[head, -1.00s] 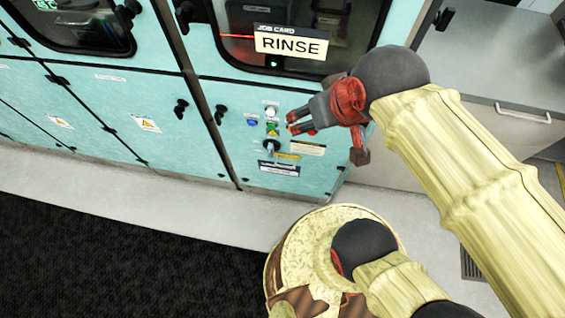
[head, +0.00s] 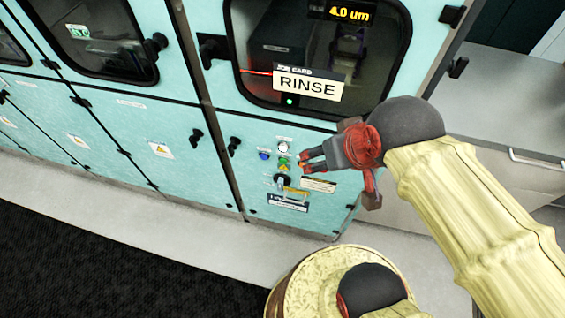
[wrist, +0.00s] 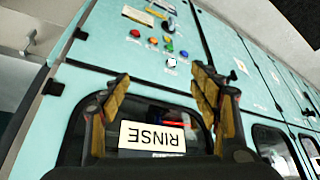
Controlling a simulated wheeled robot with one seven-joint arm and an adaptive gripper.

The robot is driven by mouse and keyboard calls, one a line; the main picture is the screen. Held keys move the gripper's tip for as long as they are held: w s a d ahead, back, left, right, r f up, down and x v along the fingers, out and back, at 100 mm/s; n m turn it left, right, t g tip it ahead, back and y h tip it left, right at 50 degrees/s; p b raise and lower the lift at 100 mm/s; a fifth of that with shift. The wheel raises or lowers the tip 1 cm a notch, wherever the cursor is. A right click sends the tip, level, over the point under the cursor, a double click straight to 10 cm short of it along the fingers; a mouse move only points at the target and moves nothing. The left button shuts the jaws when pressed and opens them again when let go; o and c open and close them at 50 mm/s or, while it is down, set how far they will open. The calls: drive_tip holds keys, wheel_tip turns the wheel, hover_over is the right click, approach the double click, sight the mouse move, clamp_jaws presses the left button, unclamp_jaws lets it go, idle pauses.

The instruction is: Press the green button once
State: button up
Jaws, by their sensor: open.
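The green button (head: 284,160) is on the teal cabinet's small control panel, below a white button (head: 284,147) and right of a blue button (head: 264,155). My gripper (head: 303,161) is open and empty, just right of the green button in the head picture; the gap in depth is hard to judge. In the wrist view, the green button (wrist: 169,44) shows upside down beyond and above my open fingers (wrist: 160,82), apart from them. The blue (wrist: 184,54) and white (wrist: 171,62) buttons lie nearer the fingers there.
A red button (wrist: 134,32) and an orange one (wrist: 152,41) sit close to the green one. The RINSE card (head: 307,84) hangs on the window above. Black door handles (head: 234,146) stick out at left.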

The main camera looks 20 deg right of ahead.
drive_tip(key=shift+c, duration=0.8)
